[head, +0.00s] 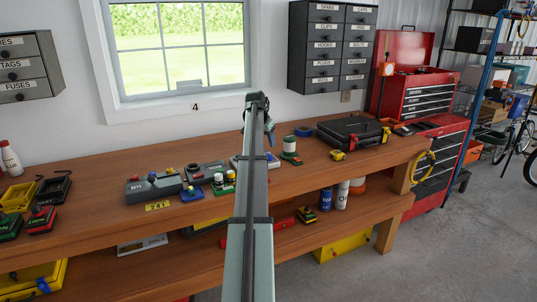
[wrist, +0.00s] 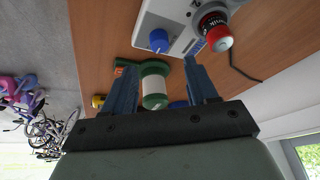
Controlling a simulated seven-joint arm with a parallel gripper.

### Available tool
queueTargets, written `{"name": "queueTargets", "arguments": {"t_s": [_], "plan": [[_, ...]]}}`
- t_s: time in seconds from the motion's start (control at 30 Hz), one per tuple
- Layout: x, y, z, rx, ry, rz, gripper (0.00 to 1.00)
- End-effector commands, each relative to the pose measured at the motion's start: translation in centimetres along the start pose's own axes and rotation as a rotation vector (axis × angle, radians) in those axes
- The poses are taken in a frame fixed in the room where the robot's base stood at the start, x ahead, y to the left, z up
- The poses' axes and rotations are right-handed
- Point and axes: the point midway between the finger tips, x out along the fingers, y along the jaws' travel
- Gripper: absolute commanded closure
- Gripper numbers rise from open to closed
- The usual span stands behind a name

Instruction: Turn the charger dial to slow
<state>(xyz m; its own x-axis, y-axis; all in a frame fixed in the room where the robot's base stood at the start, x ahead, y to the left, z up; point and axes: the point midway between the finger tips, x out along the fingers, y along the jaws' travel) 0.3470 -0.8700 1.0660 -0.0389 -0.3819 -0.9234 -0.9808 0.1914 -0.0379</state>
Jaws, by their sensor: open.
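A white device with a blue dial (wrist: 159,40) and a larger red-and-black knob (wrist: 214,28) lies beyond my fingertips at the top of the wrist view. Writing beside the blue dial is too small to read, so I cannot tell its setting or whether this is the charger. My gripper (wrist: 160,66) is open, with its blue fingers apart and nothing held. A white cylinder on a green base (wrist: 155,90) shows between the fingers, below them on the bench.
The wooden bench (head: 95,215) also carries a grey box with knobs (head: 153,188), a second grey box (head: 207,173) and a black case (head: 349,132). The cylinder on the green base (head: 289,150) stands right of my arm. A dark cable (wrist: 240,68) runs from the device.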

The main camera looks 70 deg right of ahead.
Motion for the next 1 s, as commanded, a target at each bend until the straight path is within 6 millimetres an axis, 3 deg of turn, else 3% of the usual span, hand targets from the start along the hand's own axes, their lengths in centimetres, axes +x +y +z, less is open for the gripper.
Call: {"name": "queueTargets", "arguments": {"t_s": [0.3,0.5,1.0], "plan": [[5.5,0.0,0.0,0.000,-0.002,0.001,0.42],[7.6,0.0,0.0,0.001,-0.001,0.001,0.42],[8.4,0.0,0.0,0.001,0.001,0.000,0.45]]}}
